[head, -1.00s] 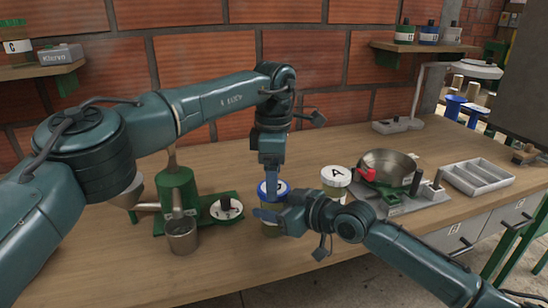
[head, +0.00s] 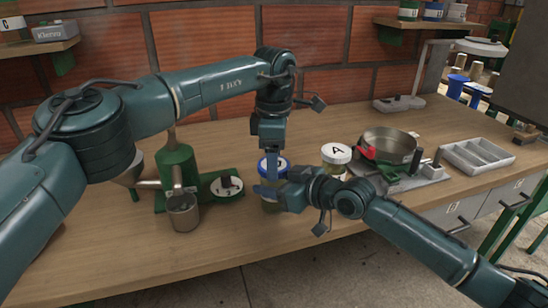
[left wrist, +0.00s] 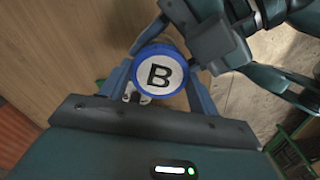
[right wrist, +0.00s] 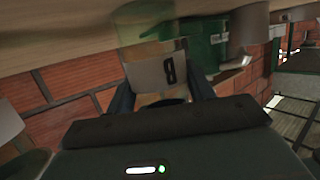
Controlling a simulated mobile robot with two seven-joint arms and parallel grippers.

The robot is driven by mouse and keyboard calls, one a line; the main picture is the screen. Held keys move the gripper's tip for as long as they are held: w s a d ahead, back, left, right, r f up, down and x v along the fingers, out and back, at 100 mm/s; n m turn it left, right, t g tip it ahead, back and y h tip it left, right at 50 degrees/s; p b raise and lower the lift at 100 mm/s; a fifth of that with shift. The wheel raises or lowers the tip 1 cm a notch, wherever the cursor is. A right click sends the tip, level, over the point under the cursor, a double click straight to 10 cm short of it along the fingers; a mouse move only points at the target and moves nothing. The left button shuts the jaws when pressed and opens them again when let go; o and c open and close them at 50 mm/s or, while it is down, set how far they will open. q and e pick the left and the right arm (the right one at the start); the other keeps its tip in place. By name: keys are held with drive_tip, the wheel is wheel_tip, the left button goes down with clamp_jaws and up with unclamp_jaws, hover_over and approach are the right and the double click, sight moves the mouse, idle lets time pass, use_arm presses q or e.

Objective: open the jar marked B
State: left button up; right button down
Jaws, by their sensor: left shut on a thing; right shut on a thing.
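The jar marked B stands upright on the wooden bench in the head view, its blue-rimmed lid (head: 282,162) on top and its glass body (head: 270,207) partly hidden. In the left wrist view the white lid top with the black B (left wrist: 159,75) faces the camera. My left gripper (head: 271,160) comes from above and is shut on the lid, one finger on each side. My right gripper (head: 270,191) comes from the right and is shut on the jar body below the lid. The right wrist view shows a pale label (right wrist: 155,73) between the fingers.
The jar marked A (head: 336,153) stands close by to the right, behind my right gripper. A pan (head: 388,146) and a grey divided tray (head: 478,157) lie farther right. A green machine with a metal cup (head: 183,213) stands left. The front left bench is clear.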

use_arm(q)
drive_tip(key=shift+n, duration=1.8)
drive_tip(key=shift+c, duration=0.4)
drive_tip(key=o, duration=1.1)
drive_tip(key=shift+r, duration=2.3)
use_arm(e)
drive_tip(key=shift+c, duration=2.4)
unclamp_jaws()
